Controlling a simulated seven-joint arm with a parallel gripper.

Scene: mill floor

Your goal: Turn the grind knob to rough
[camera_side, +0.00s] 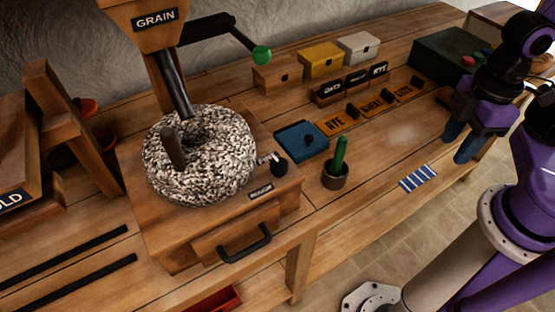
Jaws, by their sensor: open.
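The grind knob (280,167) is a small black knob at the right corner of the mill's wooden base. Small pale marks lie just to its left; which setting it points to is too small to tell. A dark label (261,190) in front of it appears to read ROUGH. The speckled round millstone (200,155) sits on the base, left of the knob. My gripper (460,144) is open and empty, with its blue fingers pointing down over the right end of the bench, well apart from the knob.
A dark cup with a green-handled tool (335,176) stands right of the knob. A blue box (301,139) is behind it. Orange name plates (373,105) and small boxes (320,60) line the back. A striped blue cloth (418,179) lies near the front edge.

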